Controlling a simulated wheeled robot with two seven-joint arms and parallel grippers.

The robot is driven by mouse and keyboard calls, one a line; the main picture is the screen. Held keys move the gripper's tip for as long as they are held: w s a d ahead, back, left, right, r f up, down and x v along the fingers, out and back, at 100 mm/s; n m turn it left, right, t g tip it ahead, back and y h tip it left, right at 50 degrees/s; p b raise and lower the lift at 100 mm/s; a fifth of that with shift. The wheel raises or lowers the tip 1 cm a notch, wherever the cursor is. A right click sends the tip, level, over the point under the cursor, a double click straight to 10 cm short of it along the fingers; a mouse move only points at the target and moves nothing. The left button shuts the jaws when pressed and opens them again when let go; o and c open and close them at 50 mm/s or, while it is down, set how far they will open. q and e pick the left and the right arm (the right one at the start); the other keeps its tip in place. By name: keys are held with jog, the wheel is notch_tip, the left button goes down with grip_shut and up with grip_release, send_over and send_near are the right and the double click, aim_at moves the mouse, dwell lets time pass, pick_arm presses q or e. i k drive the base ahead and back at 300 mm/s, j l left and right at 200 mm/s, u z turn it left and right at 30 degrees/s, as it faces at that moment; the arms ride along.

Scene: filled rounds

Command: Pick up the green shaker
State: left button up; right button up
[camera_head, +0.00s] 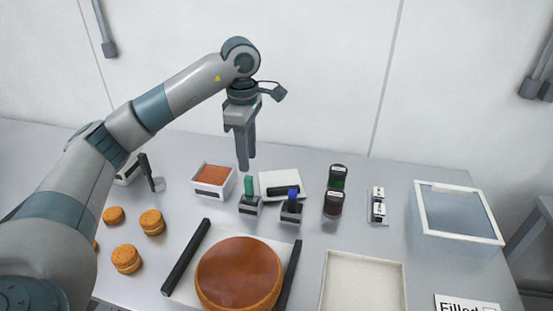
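The green shaker (337,177) looks like a small dark jar with a green band and a black top. It stands upright on the bench, right of centre, just behind a similar jar with a reddish-brown band (333,204). My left gripper (247,164) hangs fingers down above the back of the bench, well to the left of the shaker and apart from it. Its fingers look spread, one nearer the camera, with nothing visible between them. My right gripper is out of view.
Below the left gripper stand a green-handled stamp (249,187) and a blue-handled stamp (292,204). A white box with orange-brown filling (213,181) is left of them. Round biscuits (127,259), a large brown disc (238,272) and a pale tray (362,284) lie in front. A white-framed container (459,239) is right.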

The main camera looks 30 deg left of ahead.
aim_at(338, 172)
jog(key=u, duration=1.15)
jog(key=k, duration=0.5)
